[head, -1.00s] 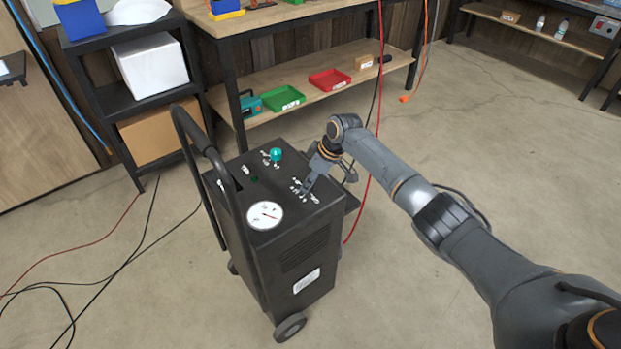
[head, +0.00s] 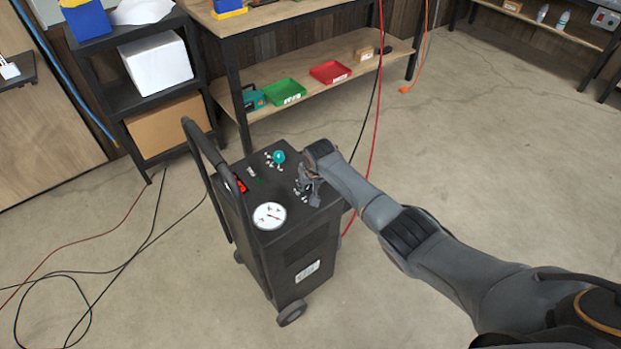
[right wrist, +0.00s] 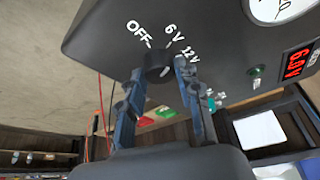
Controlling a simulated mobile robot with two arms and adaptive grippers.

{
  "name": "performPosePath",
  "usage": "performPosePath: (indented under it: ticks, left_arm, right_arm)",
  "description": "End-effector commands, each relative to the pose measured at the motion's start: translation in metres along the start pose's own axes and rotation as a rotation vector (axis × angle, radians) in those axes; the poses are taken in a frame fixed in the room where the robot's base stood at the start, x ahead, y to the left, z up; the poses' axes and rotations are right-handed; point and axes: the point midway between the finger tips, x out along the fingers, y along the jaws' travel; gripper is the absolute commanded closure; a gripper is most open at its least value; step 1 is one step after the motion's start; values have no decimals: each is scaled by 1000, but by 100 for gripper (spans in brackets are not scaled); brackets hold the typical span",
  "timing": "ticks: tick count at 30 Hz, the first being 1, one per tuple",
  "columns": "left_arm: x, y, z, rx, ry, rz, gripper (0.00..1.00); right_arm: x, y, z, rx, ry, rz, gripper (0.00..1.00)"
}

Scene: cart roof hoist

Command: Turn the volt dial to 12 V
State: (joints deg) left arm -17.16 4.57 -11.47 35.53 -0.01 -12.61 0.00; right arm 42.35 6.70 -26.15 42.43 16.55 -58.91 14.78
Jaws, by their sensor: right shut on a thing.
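The black charger cart (head: 300,245) stands upright in the middle of the head view. Its volt dial (right wrist: 157,66) is a black knob with OFF, 6 V and 12 V printed around it in the right wrist view. My right gripper (head: 309,190) is over the cart top and hides the dial in the head view. In the right wrist view its fingers (right wrist: 158,72) are on either side of the dial, shut on it. My left gripper is not in view.
A round white gauge (head: 269,216) and a teal knob (head: 278,157) are on the cart top. The cart's handle (head: 208,155) rises at its left. A workbench with a lower shelf (head: 222,92) stands behind. Cables (head: 120,262) lie on the floor at left.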

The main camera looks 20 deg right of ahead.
Motion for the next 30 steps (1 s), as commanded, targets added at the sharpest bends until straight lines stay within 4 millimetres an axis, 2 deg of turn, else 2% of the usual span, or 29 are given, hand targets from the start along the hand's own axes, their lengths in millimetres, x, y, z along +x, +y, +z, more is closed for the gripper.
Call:
performPosePath:
  ticks: [4,10,21,30]
  left_arm:
    - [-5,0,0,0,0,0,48]
    - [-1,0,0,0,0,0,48]
    - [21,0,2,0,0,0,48]
    - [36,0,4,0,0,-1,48]
  right_arm:
    - [0,-3,1,127,-4,51,98]
    - [2,-3,1,303,-4,125,98]
    - [4,-5,1,597,-3,246,98]
    - [4,-6,0,745,-4,307,98]
